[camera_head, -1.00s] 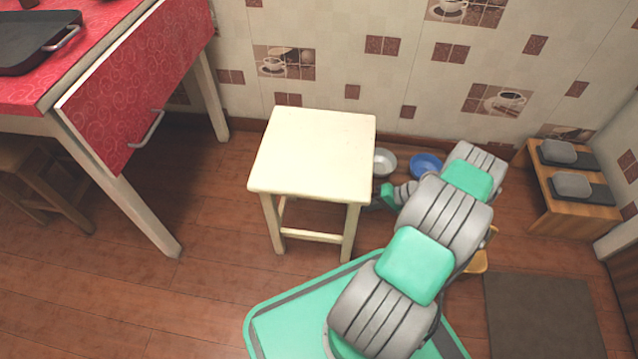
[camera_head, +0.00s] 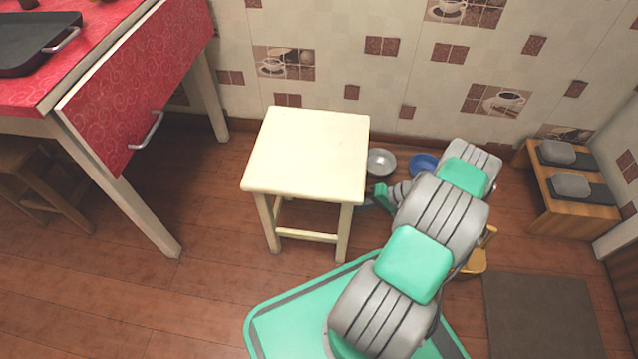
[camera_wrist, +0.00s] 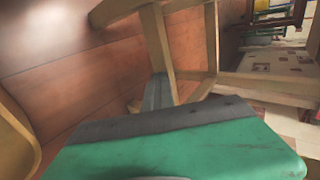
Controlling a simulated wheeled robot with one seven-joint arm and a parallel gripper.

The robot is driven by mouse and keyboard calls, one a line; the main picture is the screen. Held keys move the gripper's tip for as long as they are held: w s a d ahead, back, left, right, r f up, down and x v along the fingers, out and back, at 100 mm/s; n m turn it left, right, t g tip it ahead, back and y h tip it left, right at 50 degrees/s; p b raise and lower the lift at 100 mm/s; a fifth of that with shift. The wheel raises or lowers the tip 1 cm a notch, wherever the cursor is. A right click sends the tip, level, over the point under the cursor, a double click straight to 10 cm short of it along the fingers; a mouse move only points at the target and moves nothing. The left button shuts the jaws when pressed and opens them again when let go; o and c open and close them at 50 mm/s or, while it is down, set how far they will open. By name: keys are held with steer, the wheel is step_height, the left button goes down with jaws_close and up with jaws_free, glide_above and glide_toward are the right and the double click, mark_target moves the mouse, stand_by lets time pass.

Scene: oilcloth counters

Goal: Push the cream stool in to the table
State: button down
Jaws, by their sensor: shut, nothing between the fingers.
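The cream stool (camera_head: 308,152) stands upright on the floor, apart from the table and to its right. The table (camera_head: 188,62) has a red patterned covering and pale legs, and stands at the left. My gripper (camera_head: 380,195) is shut and empty, low beside the stool's right side. Part of it is hidden behind my arm, and the head view does not settle whether it touches the stool. In the wrist view, my gripper's green and grey end (camera_wrist: 175,135) fills the bottom, with the stool's legs and rails (camera_wrist: 158,45) close in front of it.
Bare floor (camera_head: 215,200) lies between stool and table. A wooden stool (camera_head: 50,190) is under the table at far left. Behind the cream stool is the tiled wall; a grey bowl (camera_head: 381,162) and blue bowl (camera_head: 423,164) sit to its right. A dark mat (camera_head: 543,315) lies lower right.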

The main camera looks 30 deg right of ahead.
steer(key=p, duration=0.1)
glide_toward(281, 201)
steer(key=shift+s+d+f, duration=1.55)
steer(key=shift+d+f, duration=0.7)
steer(key=shift+f, duration=0.1)
steer(key=shift+w+a+b, duration=0.55)
steer(key=shift+w+a, duration=2.6)
steer(key=shift+a, duration=1.45)
steer(key=shift+w+a+b, duration=0.5)
steer(key=shift+w+a, duration=2.7)
steer(key=shift+a, duration=1.4)
steer(key=s+d, duration=0.2)
steer(key=d, duration=0.1)
steer(key=s+d, duration=0.2)
steer(key=d, duration=0.1)
steer(key=s+d, duration=0.3)
steer(key=d, duration=0.1)
steer(key=shift+d+p, duration=0.1)
steer(key=shift+p, duration=0.25)
steer(key=shift+w, duration=0.1)
